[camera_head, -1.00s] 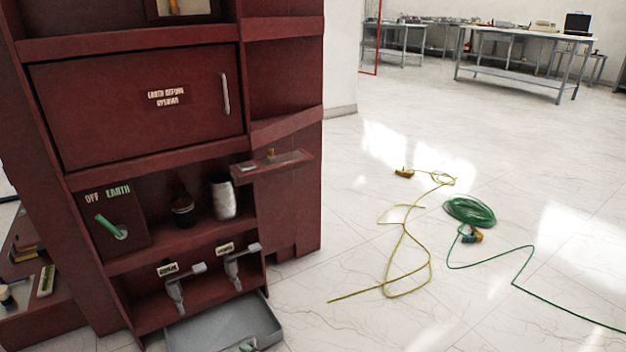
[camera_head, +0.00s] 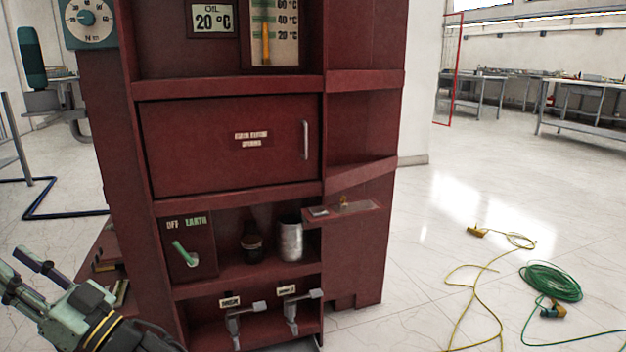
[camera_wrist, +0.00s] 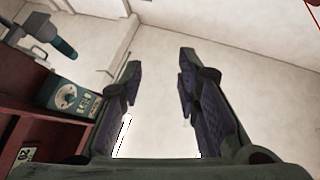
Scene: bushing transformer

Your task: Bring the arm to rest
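My gripper (camera_head: 32,262) shows at the lower left of the head view, left of the dark red cabinet (camera_head: 225,91) and apart from it. Its two fingers are spread with nothing between them. In the wrist view my gripper (camera_wrist: 160,80) points at a pale wall, its fingers apart and empty. The cabinet has a shut door (camera_head: 220,150) with a handle, and an OFF/EARTH switch with a green lever (camera_head: 184,254) below it.
A dark bottle (camera_head: 252,245) and a metal cup (camera_head: 291,240) stand on a cabinet shelf, above two levers (camera_head: 290,305). A yellow cable (camera_head: 476,290) and a coiled green cable (camera_head: 550,282) lie on the floor at right. Workbenches (camera_head: 580,115) stand far back.

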